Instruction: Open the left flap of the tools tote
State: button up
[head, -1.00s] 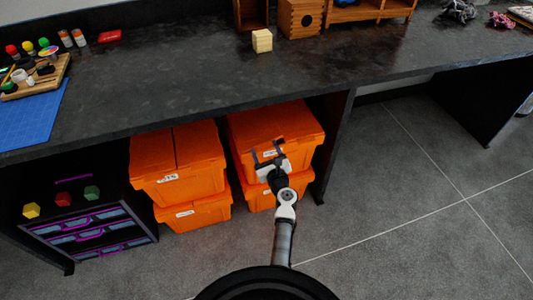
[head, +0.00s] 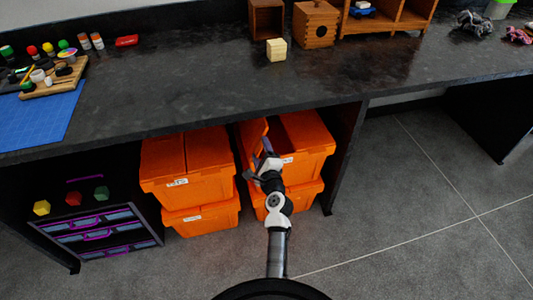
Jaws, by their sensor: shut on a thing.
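The tools tote is the upper orange tote (head: 305,166) of the right-hand stack under the bench. A label on its front is too small to read. Its left flap (head: 256,136) is tilted up, with a gap into the tote beside it. Its right flap (head: 307,130) lies down flat. My gripper (head: 266,152) is at the front end of the left flap, shut on it. The wrist hides part of the tote's front, and the exact contact is hard to see.
Another orange tote stack (head: 187,160), lids shut, stands close on the left. A purple-handled drawer unit (head: 100,230) is further left. The dark bench top (head: 190,100) overhangs the totes, and a bench side panel (head: 345,155) stands right. The floor in front is clear.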

jog(key=shift+s+a+r+n, duration=0.1)
jog(key=shift+s+a+n, duration=0.1)
jog(key=shift+a+n, duration=0.4)
jog(key=shift+s+a+r+n, duration=0.15)
jog(key=shift+a+n, duration=0.2)
jog(key=shift+n, duration=0.45)
jog(key=o, duration=1.4)
jog(key=shift+s, duration=0.1)
